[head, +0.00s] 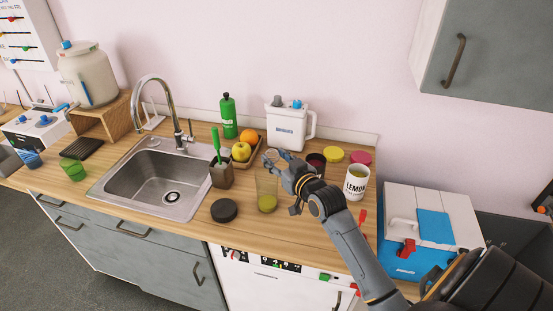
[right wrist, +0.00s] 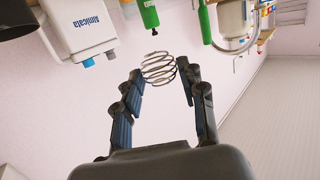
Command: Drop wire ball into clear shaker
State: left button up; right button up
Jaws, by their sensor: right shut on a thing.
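The wire ball (right wrist: 158,68) is a round coil of thin metal wire. In the right wrist view it sits between the fingertips of my right gripper (right wrist: 163,80), which is shut on it. In the head view my right gripper (head: 279,166) is above the counter, just above and right of the clear shaker's rim. The ball is small and hard to make out there. The clear shaker (head: 266,194) stands upright on the counter, with something yellowish in its bottom. My left gripper is not in view.
A black round lid (head: 224,210) lies left of the shaker. A sink (head: 160,175) is farther left. A brush holder (head: 221,176), fruit tray (head: 258,152), white container (head: 288,126) and green bottle (head: 228,115) stand behind. A lemon mug (head: 356,182) stands right. The counter's front is clear.

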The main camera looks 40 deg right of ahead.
jog(key=o, duration=1)
jog(key=s, duration=0.4)
jog(key=s+r, duration=0.1)
jog(key=s, duration=0.3)
jog(key=s+a+r, duration=0.1)
jog(key=s, duration=0.3)
jog(key=shift+w+f, duration=0.1)
